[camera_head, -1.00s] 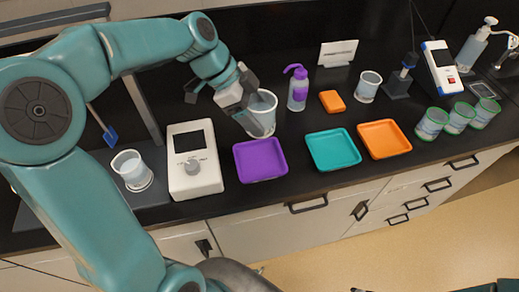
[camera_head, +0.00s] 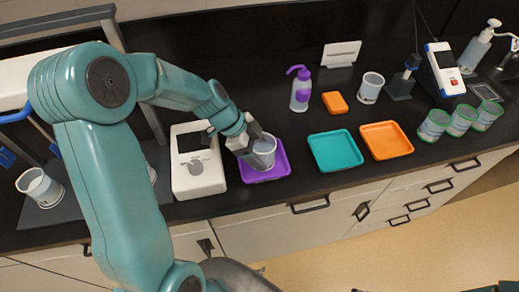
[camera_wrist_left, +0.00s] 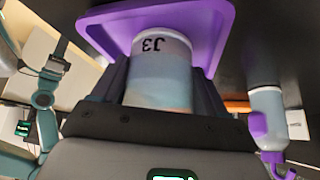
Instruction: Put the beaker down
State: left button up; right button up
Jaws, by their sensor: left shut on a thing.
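The beaker (camera_head: 264,153) is a clear cup with bluish-grey contents. My left gripper (camera_head: 246,143) is shut on it and holds it upright over the purple tray (camera_head: 283,171). In the left wrist view the beaker (camera_wrist_left: 158,80) sits between the two dark fingers and carries a dark short marking that looks like J3. There its far end overlaps the purple tray (camera_wrist_left: 205,20). I cannot tell whether the base touches the tray. My right gripper is not in view.
A white device with a screen (camera_head: 198,177) stands just left of the purple tray. A teal tray (camera_head: 335,151) and an orange tray (camera_head: 386,141) lie to the right. A purple-capped bottle (camera_head: 300,92) stands behind. Another beaker (camera_head: 40,186) is at far left.

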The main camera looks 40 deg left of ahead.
pick_arm(q)
jog(key=shift+s, duration=0.15)
jog(key=shift+b, duration=0.3)
jog(key=o, duration=1.2)
jog(key=shift+c, duration=0.2)
jog(key=shift+r+p, duration=0.3)
jog(key=shift+p, duration=0.2)
jog(key=b+v, duration=0.2)
jog(key=v, duration=0.9)
jog(key=shift+a+r, duration=0.2)
jog(key=shift+r, duration=0.1)
